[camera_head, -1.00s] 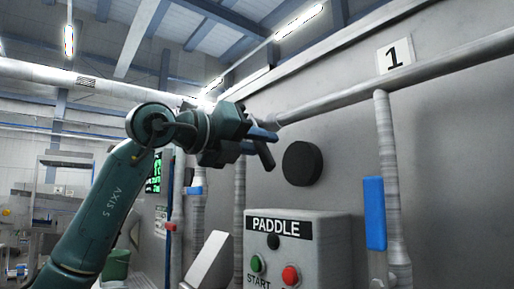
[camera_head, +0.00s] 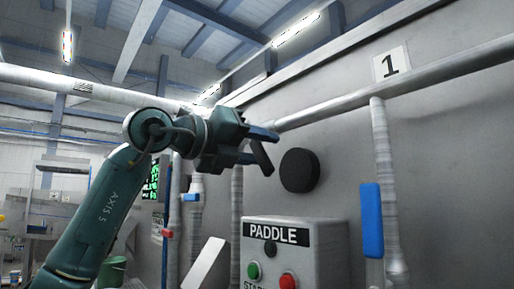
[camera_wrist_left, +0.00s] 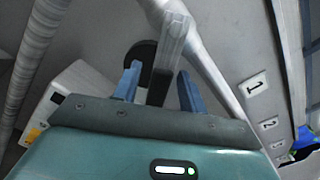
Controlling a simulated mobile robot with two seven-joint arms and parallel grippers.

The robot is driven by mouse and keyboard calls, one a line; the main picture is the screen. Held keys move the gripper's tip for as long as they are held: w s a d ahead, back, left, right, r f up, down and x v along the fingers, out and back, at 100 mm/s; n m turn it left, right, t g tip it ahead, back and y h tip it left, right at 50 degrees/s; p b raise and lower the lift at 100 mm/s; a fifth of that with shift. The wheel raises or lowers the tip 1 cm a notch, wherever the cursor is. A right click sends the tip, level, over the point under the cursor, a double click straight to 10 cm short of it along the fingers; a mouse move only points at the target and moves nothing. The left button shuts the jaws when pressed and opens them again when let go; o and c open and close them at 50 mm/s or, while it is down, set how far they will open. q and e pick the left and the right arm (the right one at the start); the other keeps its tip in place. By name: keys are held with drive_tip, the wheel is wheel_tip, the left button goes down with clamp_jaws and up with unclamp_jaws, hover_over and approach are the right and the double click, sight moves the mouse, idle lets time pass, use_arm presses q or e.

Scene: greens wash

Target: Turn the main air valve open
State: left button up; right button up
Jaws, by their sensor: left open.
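My left gripper (camera_head: 258,146) is raised in front of the grey wall, with its two blue fingers apart. A dark bar (camera_head: 263,158) shows at the fingers. In the left wrist view, a lever with a dark grip (camera_wrist_left: 158,88) and a light grey shank (camera_wrist_left: 173,42) lies between the open fingers of the left gripper (camera_wrist_left: 160,84). It looks like the valve handle, but no label on it shows. I cannot tell whether the fingers touch it. The valve body is not clearly visible. My right gripper is not in view.
A PADDLE box (camera_head: 325,262) with a green button (camera_head: 254,271) and a red button (camera_head: 288,281) stands below right of the gripper. A black disc (camera_head: 300,170) is on the wall. A blue handle (camera_head: 371,220) is beside a vertical pipe (camera_head: 385,180). A long pipe (camera_head: 400,90) runs above.

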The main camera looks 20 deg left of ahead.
use_arm(q)
drive_tip(key=b+v, duration=0.3)
drive_tip(key=v, duration=1)
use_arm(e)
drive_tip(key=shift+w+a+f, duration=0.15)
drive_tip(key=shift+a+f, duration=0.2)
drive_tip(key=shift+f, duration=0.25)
